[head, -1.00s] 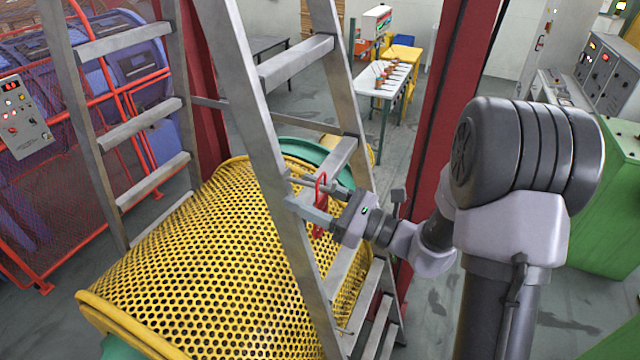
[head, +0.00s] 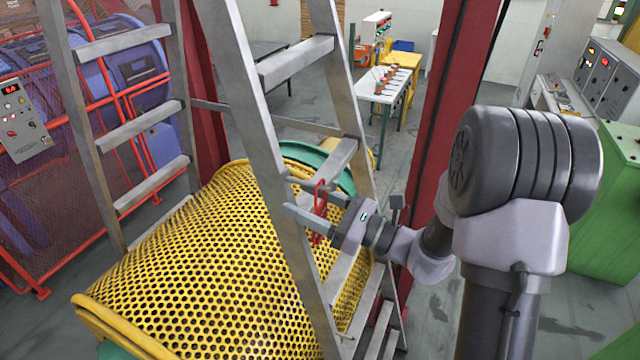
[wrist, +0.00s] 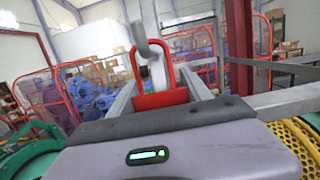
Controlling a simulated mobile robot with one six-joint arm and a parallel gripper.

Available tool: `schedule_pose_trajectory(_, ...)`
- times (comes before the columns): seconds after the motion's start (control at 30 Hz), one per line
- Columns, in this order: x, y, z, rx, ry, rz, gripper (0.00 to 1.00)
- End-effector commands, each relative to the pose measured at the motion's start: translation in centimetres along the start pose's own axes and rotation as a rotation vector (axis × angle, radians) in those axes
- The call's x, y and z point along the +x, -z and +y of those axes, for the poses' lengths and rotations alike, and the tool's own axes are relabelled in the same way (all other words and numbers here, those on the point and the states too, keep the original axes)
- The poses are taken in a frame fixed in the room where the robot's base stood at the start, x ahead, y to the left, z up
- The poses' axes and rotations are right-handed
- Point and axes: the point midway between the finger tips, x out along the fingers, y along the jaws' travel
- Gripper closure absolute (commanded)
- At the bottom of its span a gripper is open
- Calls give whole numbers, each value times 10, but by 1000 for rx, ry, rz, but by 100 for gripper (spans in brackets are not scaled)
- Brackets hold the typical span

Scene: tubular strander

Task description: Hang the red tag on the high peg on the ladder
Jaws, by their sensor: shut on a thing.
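The head view does not show the peg clearly.
A yellow perforated guard (head: 210,260) lies behind and below the ladder. A red post (head: 445,120) stands right of the gripper. Red mesh fencing (head: 60,190) is at left, a white table (head: 385,90) at the back, and a green cabinet (head: 605,215) at right.

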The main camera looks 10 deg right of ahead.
Motion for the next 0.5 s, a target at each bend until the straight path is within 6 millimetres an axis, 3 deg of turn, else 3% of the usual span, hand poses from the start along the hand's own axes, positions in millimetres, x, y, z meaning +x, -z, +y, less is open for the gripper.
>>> schedule_pose_trajectory(0.23, 0, 0, 0, 0, 0, 0, 81)
schedule_pose_trajectory(0.27, 0, 0, 0, 0, 0, 0, 37)
schedule_pose_trajectory(0.37, 0, 0, 0, 0, 0, 0, 17)
schedule_pose_trajectory(0.5, 0, 0, 0, 0, 0, 0, 17)
